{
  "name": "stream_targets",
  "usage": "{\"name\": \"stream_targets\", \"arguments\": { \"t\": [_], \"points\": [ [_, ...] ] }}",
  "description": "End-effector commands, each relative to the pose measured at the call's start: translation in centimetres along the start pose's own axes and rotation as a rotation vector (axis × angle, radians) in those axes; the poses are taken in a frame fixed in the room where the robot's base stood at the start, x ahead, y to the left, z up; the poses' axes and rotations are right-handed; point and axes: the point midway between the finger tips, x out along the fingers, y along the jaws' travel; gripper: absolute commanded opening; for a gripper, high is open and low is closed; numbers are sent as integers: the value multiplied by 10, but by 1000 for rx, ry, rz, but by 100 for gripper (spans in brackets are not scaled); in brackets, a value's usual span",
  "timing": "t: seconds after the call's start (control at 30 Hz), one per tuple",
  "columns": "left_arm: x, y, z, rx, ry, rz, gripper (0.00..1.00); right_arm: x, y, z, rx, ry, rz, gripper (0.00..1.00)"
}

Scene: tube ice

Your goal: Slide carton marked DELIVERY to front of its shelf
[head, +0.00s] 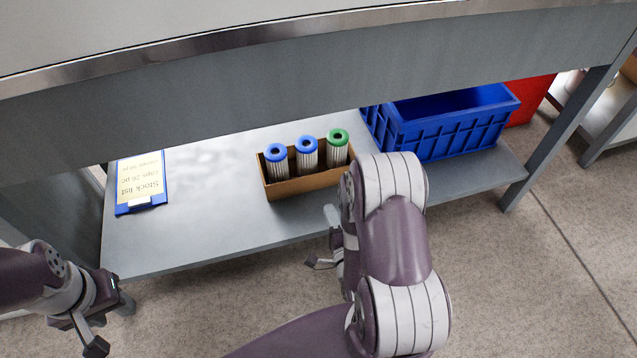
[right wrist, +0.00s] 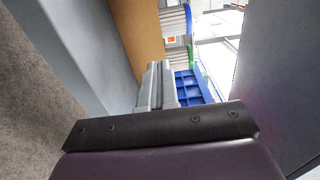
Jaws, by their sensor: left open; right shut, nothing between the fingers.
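An open brown carton (head: 300,187) stands on the grey lower shelf (head: 215,225), a little back from its front edge. It holds two blue-capped tubes and one green-capped tube. No DELIVERY marking is legible. My right gripper (head: 331,214) is shut and empty, close to the carton's front right side and partly hidden by my arm. In the right wrist view its closed fingers (right wrist: 157,86) are near the brown carton wall (right wrist: 137,35); whether they touch cannot be told. My left gripper (head: 120,303) is open and empty at the lower left, in front of the shelf.
A blue crate (head: 440,135) stands right of the carton on the shelf, with a red object (head: 530,98) behind it. A blue clipboard (head: 142,182) marked Stock list lies at the left. The grey upper counter (head: 250,105) overhangs the shelf. The shelf between clipboard and carton is clear.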

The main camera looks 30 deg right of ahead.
Motion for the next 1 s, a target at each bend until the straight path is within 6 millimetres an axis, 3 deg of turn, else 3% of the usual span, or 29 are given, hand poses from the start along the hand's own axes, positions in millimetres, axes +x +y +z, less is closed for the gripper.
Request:
{"name": "stream_targets", "arguments": {
  "t": [0.03, 0.43, 0.63, 1.0],
  "points": [
    [14, 0, 2, 0, 0, 0, 43, 11, 7, 0, -1, -2, -2, 0],
    [47, 0, 6, 0, 0, 0, 43, 88, 4, 0, -1, 0, -1, 0],
    [52, 0, 6, 0, 0, 0, 43, 102, 1, 0, -1, 1, 0, 0],
    [52, 0, 6, 0, 0, 0, 43, 105, 1, 0, -2, 0, 1, 0]
  ]
}}
